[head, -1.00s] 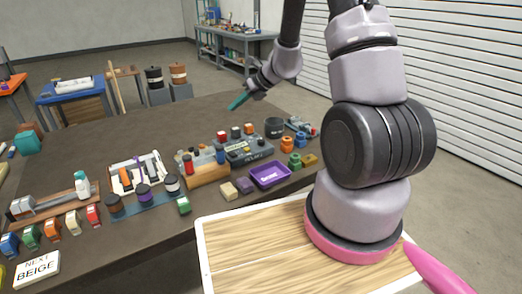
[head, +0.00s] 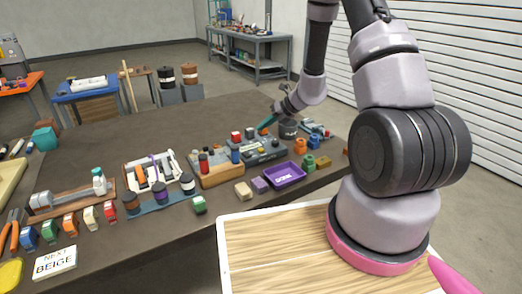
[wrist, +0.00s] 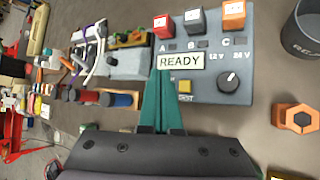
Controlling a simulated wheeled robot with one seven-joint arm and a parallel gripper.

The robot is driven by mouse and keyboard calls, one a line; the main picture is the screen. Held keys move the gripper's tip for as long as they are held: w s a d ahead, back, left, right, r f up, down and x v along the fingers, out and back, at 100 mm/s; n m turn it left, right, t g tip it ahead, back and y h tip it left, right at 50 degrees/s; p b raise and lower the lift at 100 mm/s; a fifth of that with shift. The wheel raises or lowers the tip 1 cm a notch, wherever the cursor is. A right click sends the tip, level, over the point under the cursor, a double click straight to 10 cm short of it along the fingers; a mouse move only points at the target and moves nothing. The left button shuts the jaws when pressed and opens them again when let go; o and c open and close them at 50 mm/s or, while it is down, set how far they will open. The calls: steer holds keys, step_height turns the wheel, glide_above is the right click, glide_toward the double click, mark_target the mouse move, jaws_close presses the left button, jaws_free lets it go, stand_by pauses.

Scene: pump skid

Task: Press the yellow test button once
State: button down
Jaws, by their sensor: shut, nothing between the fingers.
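The yellow test button (wrist: 184,87) shows in the wrist view, low on a grey control panel (wrist: 215,85). A label partly reading "TEST" is below it. My gripper (wrist: 159,72) has its teal fingers together with nothing between them. In the wrist view the fingers lie just left of the button, tips beside the "READY" display (wrist: 182,62). In the head view my gripper (head: 264,127) is at the panel (head: 268,152), by its far edge. I cannot tell if the fingers touch the panel. The button is too small to make out in the head view.
Red (wrist: 160,24), grey (wrist: 197,20) and orange (wrist: 233,15) blocks line the panel's top, above A, B and C. A black knob (wrist: 228,82) is right of the button. A dark cup (wrist: 304,40) and an orange nut (wrist: 296,116) stand to the right.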

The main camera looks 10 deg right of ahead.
mark_target(263, 150)
steer(key=shift+f, duration=3.35)
steer(key=shift+f, duration=0.4)
steer(key=shift+f, duration=0.45)
steer(key=shift+r, duration=0.85)
steer(key=shift+r, duration=0.1)
steer(key=shift+r, duration=2.45)
